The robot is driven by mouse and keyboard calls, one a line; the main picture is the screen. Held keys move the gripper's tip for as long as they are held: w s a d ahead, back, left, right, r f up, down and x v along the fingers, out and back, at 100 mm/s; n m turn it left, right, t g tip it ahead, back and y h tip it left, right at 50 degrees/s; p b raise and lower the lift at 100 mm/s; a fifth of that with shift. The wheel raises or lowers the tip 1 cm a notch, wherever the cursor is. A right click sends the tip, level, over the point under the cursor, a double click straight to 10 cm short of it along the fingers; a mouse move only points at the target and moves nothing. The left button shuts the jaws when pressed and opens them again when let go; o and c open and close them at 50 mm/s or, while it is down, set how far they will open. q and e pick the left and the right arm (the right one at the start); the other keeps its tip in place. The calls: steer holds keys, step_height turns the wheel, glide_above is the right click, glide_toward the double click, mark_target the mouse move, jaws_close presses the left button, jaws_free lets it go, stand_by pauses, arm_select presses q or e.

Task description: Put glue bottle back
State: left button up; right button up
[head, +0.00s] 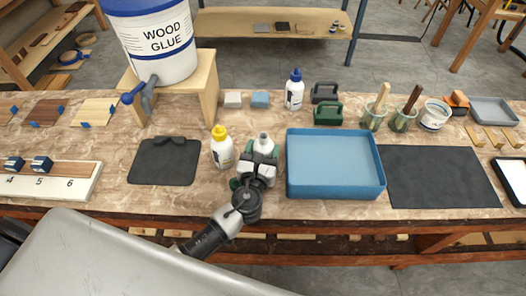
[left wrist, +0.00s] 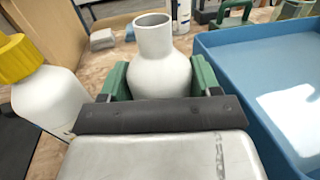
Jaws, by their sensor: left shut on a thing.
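My left gripper (head: 260,163) is shut on a white bottle (head: 264,143) with an open neck and no cap. The bottle is upright, and it fills the middle of the left wrist view (left wrist: 160,60) between the green finger pads. Its lower part is hidden by the gripper, so I cannot tell whether it touches the table. A white bottle with a yellow cap (head: 222,150) stands just left of the gripper. A white bottle with a blue cap (head: 294,92) stands farther back. My right gripper is not in view.
A blue tray (head: 335,189) lies close to the right of the gripper. A dark mat (head: 165,170) is at the left.

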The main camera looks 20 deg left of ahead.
arm_select(q)
steer(key=shift+f, duration=0.15)
steer(key=o, duration=1.1)
steer(key=shift+r, duration=0.2)
steer(key=shift+s+f, duration=0.1)
steer(key=shift+s, duration=0.25)
steer(key=s, duration=0.3)
steer(key=s+b, duration=0.1)
steer(key=s, duration=0.3)
steer(key=s+d, duration=0.1)
steer(key=s, duration=0.3)
steer(key=shift+s+b, duration=0.2)
steer(key=shift+b, duration=0.2)
